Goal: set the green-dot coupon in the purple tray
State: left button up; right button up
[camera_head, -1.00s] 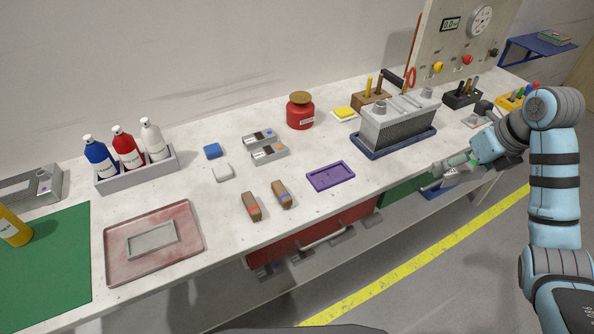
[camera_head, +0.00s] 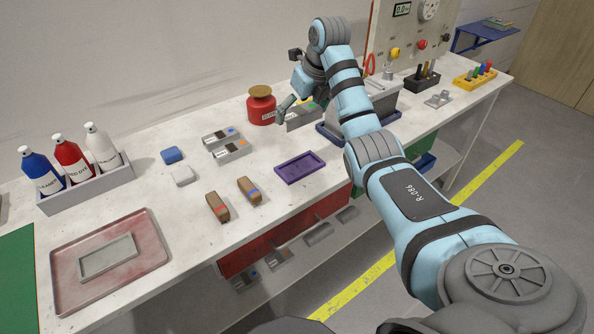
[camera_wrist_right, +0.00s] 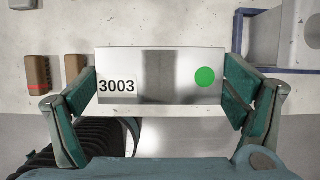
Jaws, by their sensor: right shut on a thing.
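My right gripper (camera_head: 292,108) is shut on a flat silver coupon (camera_wrist_right: 160,76), holding it between its two fingers. In the right wrist view, the coupon has a green dot (camera_wrist_right: 205,77) at its right end and a white label reading 3003 at its left. In the head view, the coupon (camera_head: 302,116) shows edge-on above the bench, near the red jar. The purple tray (camera_head: 300,167) lies flat and empty near the bench's front edge, below the gripper in the picture. My left gripper is not in view.
A red jar (camera_head: 261,106) stands beside the gripper. Two grey coupons with blue and orange dots (camera_head: 229,150) lie to the left. Brown blocks (camera_head: 249,190) sit left of the purple tray.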

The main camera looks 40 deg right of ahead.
aim_at(298, 165)
notch_tip(298, 165, down, 15)
jog(key=shift+s+f+b, duration=0.1)
jog(key=shift+f+b, duration=0.05)
jog(key=shift+b, duration=0.75)
jog(key=shift+a+f, duration=0.1)
jog(key=shift+f, duration=0.1)
jog(key=shift+c, duration=1.2)
jog(key=shift+s, duration=0.15)
jog(key=shift+c, duration=0.2)
jog(key=shift+f, duration=0.1)
jog(key=o, duration=1.3)
jog(key=shift+f, duration=0.1)
jog(key=p+v, duration=0.2)
jog(key=v, duration=1)
jog(key=shift+r, duration=0.25)
